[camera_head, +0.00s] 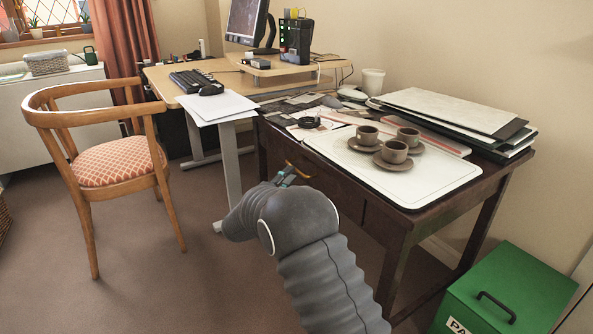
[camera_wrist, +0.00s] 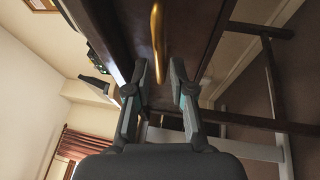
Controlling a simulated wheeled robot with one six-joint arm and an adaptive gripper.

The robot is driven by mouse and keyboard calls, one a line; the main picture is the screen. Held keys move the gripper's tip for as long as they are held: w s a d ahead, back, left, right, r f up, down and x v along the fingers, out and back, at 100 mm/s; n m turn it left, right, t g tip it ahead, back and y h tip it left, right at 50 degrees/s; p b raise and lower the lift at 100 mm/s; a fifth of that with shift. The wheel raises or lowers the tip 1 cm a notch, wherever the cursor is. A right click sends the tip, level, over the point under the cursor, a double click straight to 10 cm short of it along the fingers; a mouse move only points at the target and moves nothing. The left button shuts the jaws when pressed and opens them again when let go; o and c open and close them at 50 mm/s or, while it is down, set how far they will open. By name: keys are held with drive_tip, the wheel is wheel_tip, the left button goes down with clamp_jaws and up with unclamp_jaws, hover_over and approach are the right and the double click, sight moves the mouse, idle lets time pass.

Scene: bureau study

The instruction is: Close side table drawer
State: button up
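The side table (camera_head: 372,197) is dark brown wood, right of centre in the head view. Its drawer front (camera_head: 335,182) is partly hidden behind my arm; how far the drawer stands out is hard to tell. A brass handle (camera_wrist: 156,40) on the drawer front shows at the top middle of the wrist view, which is turned sideways. My gripper (camera_wrist: 159,68) is open, with the handle in line between its two fingers; contact cannot be made out. In the head view my gripper (camera_head: 290,171) is at the table's front, mostly hidden by my wrist.
A white tray (camera_head: 440,190) with cups on saucers and a stack of boards (camera_head: 450,108) lie on the table. A green box (camera_head: 520,285) stands at right. A wooden chair (camera_head: 115,165) and a desk (camera_head: 165,82) are at left. The carpet between chair and table is clear.

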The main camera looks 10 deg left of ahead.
drive_tip(key=v, duration=0.7)
drive_tip(key=shift+s, duration=0.15)
drive_tip(key=shift+a+f, duration=0.1)
